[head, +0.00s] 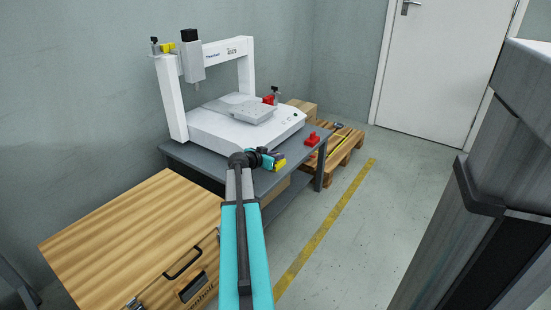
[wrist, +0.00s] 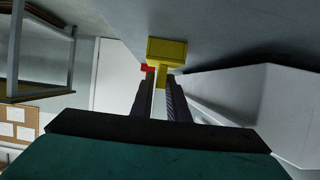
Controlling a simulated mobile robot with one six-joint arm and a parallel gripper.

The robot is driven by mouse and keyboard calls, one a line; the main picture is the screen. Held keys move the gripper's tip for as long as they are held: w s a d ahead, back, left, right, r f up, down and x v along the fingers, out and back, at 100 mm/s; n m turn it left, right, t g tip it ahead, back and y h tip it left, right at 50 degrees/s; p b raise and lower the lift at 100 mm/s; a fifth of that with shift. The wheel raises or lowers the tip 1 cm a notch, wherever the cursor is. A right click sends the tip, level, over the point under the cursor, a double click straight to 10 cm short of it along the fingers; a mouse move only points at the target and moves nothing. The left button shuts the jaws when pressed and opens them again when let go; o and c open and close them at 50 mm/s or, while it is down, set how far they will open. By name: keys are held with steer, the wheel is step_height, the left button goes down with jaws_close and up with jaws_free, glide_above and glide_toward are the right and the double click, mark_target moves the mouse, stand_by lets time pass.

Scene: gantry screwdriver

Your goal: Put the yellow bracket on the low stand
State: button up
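The yellow bracket (wrist: 166,49) is T-shaped in the wrist view, its wide plate beyond my fingertips. Its narrow stem sits between the two fingers of my gripper (wrist: 160,76), with no clear gap on either side. In the head view my gripper (head: 270,158) is over the front right part of the grey table (head: 213,166), and the yellow bracket (head: 281,164) shows at its tip. I cannot tell whether the bracket touches the tabletop. No thing in view is clearly the low stand; a low wooden pallet (head: 352,146) is on the floor behind the table.
A white gantry machine (head: 218,125) fills much of the table. A red part (head: 312,139) sits near the table's right corner and shows in the wrist view (wrist: 147,68). A wooden cabinet (head: 130,232) stands at front left. A dark column (head: 480,210) is at right. Floor between is clear.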

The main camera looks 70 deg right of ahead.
steer(key=shift+o, duration=1.2)
steer(key=shift+r, duration=0.15)
steer(key=p+v, duration=0.3)
steer(key=v, duration=0.9)
